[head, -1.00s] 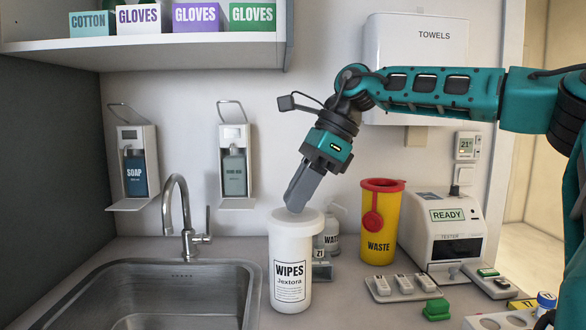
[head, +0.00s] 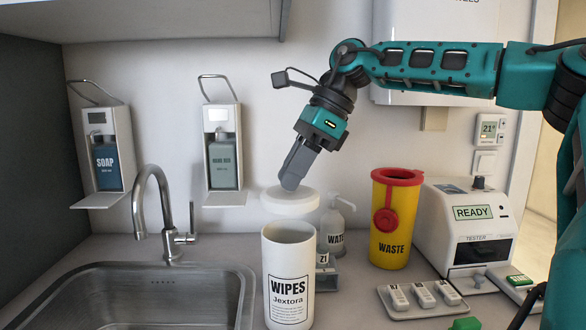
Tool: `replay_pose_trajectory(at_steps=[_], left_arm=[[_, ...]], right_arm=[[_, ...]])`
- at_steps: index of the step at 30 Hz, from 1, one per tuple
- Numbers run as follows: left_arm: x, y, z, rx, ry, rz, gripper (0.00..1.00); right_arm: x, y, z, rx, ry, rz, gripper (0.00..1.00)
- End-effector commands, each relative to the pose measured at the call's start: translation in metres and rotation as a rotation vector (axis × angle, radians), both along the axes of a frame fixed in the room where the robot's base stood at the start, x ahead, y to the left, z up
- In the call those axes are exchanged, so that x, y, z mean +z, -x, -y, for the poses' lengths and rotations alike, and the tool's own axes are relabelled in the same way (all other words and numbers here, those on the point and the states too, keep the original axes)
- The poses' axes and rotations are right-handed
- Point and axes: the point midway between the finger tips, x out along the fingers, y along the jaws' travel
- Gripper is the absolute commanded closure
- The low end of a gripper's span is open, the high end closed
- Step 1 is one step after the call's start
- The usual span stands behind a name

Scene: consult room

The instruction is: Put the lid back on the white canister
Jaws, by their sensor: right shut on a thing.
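The white canister (head: 290,285) labelled WIPES stands upright on the counter, right of the sink. Its top is open. The round white lid (head: 290,201) is held above the canister's mouth, apart from it, with a small gap between them. My right gripper (head: 291,182) points down and to the left and is shut on the lid from above. The fingertips cover the middle of the lid's top, so the part gripped is hidden. My left gripper is not in view.
A white pump bottle (head: 334,228) stands close behind the canister. A yellow waste bin (head: 393,220) and a white tester (head: 462,235) stand to the right. A tray of cartridges (head: 405,309) lies in front of them. The sink and tap (head: 165,215) are at the left.

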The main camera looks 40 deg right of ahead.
Motion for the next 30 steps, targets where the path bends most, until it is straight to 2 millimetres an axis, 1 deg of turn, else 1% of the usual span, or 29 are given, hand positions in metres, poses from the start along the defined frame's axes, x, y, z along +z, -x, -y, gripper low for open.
replay_pose_trajectory(at_steps=[1,6,8,11,12,18,23,30], left_arm=[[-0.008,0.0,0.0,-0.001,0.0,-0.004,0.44],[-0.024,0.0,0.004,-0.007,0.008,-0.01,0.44],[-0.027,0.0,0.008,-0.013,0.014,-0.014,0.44],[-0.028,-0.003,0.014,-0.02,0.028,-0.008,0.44],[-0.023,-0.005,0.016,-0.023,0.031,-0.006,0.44],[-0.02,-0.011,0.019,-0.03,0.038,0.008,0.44],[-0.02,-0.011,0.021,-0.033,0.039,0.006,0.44],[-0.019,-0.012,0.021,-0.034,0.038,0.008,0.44]], right_arm=[[-0.008,0.0,0.0,0.0,0.0,0.0,1.0],[-0.026,0.0,0.0,0.0,0.0,0.0,1.0],[-0.032,0.0,0.0,0.0,0.0,0.0,1.0],[-0.041,0.0,0.0,0.001,0.0,0.0,1.0],[-0.042,0.0,0.0,0.001,-0.001,0.001,1.0],[-0.054,0.0,0.0,0.0,0.0,0.001,1.0],[-0.058,0.0,0.0,-0.001,0.0,0.0,1.0],[-0.059,0.0,0.0,-0.001,0.0,0.0,1.0]])
